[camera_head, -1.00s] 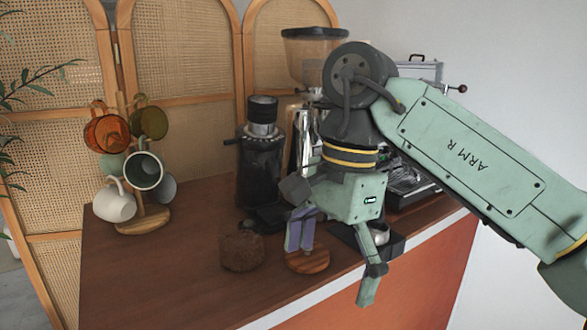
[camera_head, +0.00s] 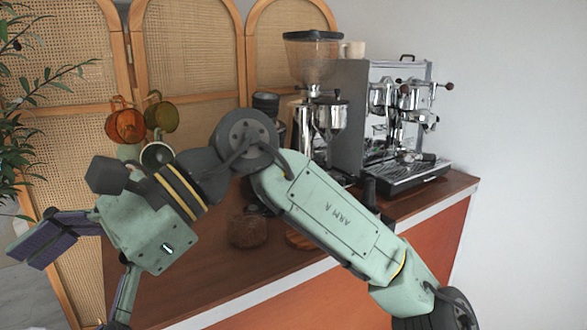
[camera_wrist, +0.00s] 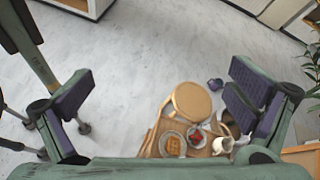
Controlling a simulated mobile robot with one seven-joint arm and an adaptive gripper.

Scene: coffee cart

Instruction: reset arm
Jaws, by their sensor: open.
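My gripper (camera_head: 82,272) is at the lower left in the head view, swung out past the left end of the cart counter. Its purple-padded fingers are spread wide with nothing between them. In the wrist view both fingers (camera_wrist: 162,92) stand apart, and the marble-like floor shows between them.
An espresso machine (camera_head: 400,125) and a grinder (camera_head: 312,60) stand on the counter (camera_head: 275,262). A brown textured object (camera_head: 248,230) sits behind my arm. Cane screens (camera_head: 188,65) are behind. The wrist view shows a stool (camera_wrist: 192,101) and plates (camera_wrist: 173,144) below.

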